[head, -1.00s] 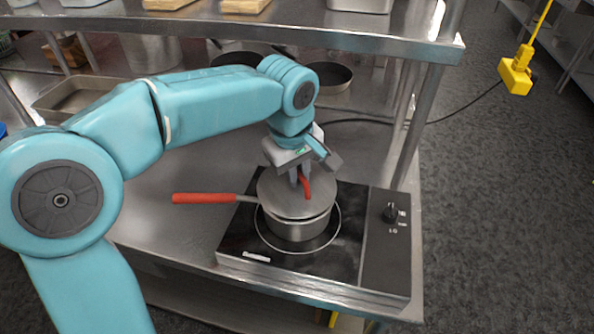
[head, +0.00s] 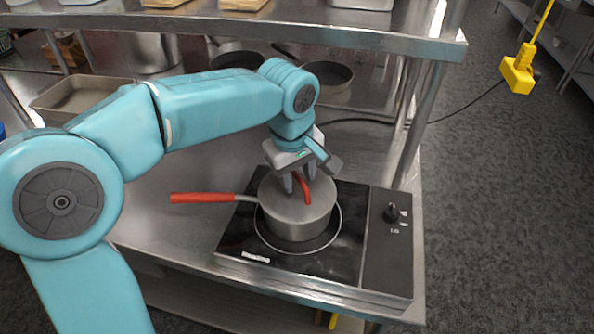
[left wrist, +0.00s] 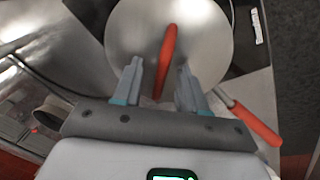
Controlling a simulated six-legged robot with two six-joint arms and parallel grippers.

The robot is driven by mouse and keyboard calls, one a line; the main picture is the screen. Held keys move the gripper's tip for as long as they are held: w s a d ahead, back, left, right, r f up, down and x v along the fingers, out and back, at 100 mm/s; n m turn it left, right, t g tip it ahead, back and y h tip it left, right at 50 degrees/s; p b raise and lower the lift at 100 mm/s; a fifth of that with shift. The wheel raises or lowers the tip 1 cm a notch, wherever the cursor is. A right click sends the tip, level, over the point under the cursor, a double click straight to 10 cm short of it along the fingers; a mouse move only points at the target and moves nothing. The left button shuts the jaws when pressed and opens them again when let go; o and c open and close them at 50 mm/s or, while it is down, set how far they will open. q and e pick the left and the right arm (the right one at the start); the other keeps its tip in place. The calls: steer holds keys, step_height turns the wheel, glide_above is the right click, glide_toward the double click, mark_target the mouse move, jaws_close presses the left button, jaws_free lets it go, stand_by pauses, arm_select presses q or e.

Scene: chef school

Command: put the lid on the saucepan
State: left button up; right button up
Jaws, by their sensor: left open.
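The steel saucepan (head: 297,229) stands on the black cooktop, its red handle (head: 201,198) pointing left. The grey lid (head: 285,207) with a red grip (head: 302,190) lies over the pan's top and looks level, with its edge close along the rim. The lid also shows in the left wrist view (left wrist: 200,35). My left gripper (head: 298,187) is open just above the lid. Its fingers (left wrist: 161,85) stand apart on both sides of the red grip, with gaps visible. My right gripper is in neither view.
The induction cooktop (head: 345,262) has a control knob (head: 392,213) at right. A steel shelf (head: 200,24) crosses above the counter behind my arm, held by a post (head: 425,100). Dark pans (head: 330,76) and a tray (head: 75,97) stand farther back.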

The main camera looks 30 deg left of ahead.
mark_target(294, 197)
arm_select(q)
steer(key=shift+r+p, duration=0.3)
steer(key=shift+r, duration=0.05)
step_height(294, 197, up, 12)
steer(key=s+p, duration=0.1)
steer(key=s, duration=0.1)
steer(key=shift+r, duration=0.2)
steer(key=shift+p, duration=0.3)
